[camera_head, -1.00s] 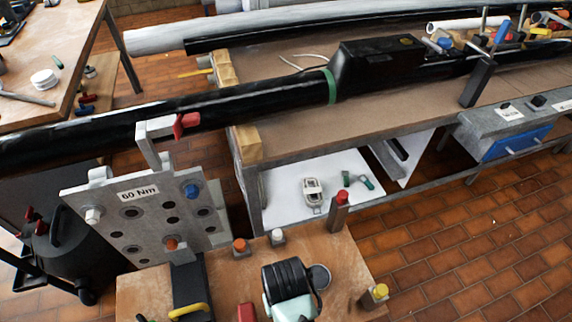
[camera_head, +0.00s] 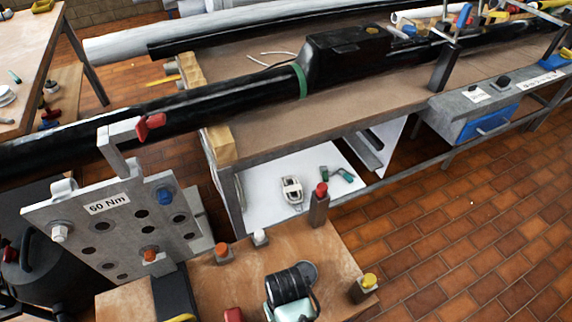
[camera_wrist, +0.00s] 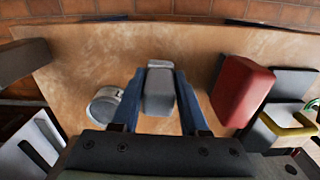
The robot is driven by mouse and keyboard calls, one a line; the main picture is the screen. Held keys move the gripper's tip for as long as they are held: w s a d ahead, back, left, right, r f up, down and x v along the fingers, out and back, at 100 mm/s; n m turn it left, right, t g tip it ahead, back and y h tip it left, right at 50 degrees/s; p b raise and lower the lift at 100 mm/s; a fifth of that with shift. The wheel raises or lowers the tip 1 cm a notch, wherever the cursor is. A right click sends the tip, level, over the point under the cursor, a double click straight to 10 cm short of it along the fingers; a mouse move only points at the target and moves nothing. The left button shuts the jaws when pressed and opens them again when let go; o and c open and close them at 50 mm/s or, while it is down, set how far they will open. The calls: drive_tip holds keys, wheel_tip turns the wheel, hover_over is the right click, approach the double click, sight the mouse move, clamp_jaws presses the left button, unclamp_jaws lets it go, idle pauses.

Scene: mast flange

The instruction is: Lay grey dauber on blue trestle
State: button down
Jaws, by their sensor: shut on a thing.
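In the wrist view, my gripper (camera_wrist: 158,108) has its two blue fingers either side of a grey block-like thing (camera_wrist: 158,92) with a paler far end, which I take to be the grey dauber. The fingers are shut on it, above a brown worktop (camera_wrist: 75,55). I cannot tell whether it touches the worktop. In the head view, the fingers and the held thing are hidden. I cannot make out a blue trestle in either view.
A red block (camera_wrist: 242,88) lies right of the fingers and a round grey disc (camera_wrist: 106,104) left. A plate marked 60 Nm (camera_head: 120,225) stands upright at left.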

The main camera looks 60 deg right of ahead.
drive_tip(key=shift+f+p, duration=0.3)
drive_tip(key=shift+f, duration=1.2)
drive_tip(key=shift+c, duration=2.1)
unclamp_jaws()
drive_tip(key=shift+f+b, duration=0.45)
drive_tip(key=shift+b, duration=0.3)
wheel_tip(320, 180, up, 14)
drive_tip(key=shift+w+f+p, duration=0.1)
drive_tip(key=shift+f+p, duration=0.15)
drive_tip(key=shift+p, duration=0.85)
